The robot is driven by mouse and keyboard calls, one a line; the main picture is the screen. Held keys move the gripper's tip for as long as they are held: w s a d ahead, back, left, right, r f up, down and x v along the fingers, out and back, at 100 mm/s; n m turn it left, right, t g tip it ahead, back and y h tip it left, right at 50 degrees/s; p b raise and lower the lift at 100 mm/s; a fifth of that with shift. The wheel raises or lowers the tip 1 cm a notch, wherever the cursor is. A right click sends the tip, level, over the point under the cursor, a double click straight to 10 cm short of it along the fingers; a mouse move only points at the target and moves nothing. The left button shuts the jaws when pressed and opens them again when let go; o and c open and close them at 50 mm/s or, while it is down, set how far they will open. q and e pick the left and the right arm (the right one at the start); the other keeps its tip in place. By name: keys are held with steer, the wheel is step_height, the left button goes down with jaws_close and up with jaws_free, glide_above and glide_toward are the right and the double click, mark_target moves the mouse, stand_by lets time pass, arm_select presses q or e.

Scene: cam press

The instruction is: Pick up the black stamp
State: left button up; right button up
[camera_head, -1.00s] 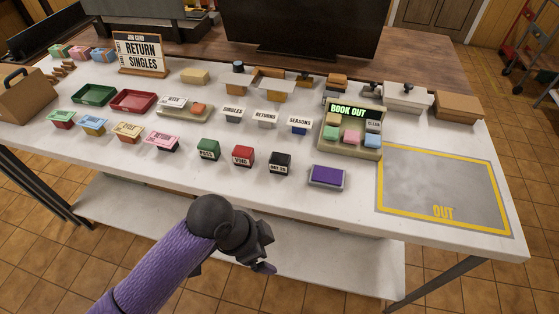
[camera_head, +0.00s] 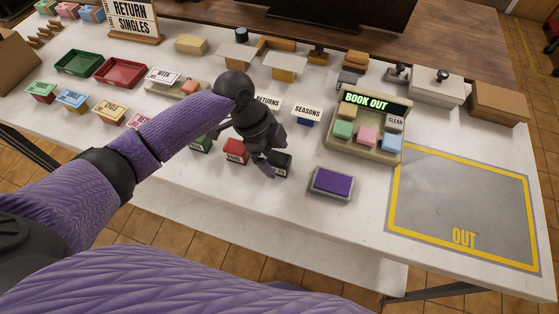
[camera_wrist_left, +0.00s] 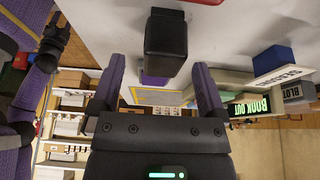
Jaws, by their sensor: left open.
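The black stamp (camera_head: 283,161) stands on the white table near its front edge, right of the red stamp (camera_head: 236,151). My left gripper (camera_head: 269,163) is over it and hides part of it in the head view. In the left wrist view the black stamp (camera_wrist_left: 166,42) appears between and just beyond the two fingers of my open left gripper (camera_wrist_left: 159,70). I see a gap on each side, and the fingers do not grip it. A dark hand on a purple arm at the left of the wrist view seems to be my right one; its jaws are unclear.
A purple ink pad (camera_head: 333,183) lies right of the black stamp. The green stamp (camera_head: 201,144) is left of the red one. The BOOK OUT console (camera_head: 369,156) stands behind the pad. The yellow-edged OUT mat (camera_head: 440,205) at right is empty.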

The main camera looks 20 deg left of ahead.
mark_target(278, 158)
arm_select(q)
steer(key=x, duration=0.3)
steer(key=shift+w+d+f+b, duration=0.1)
steer(key=shift+d+f+b, duration=0.1)
steer(key=shift+f+b, duration=0.15)
steer(key=shift+r, duration=0.15)
jaws_close()
step_height(278, 158, up, 10)
steer(key=p, duration=0.3)
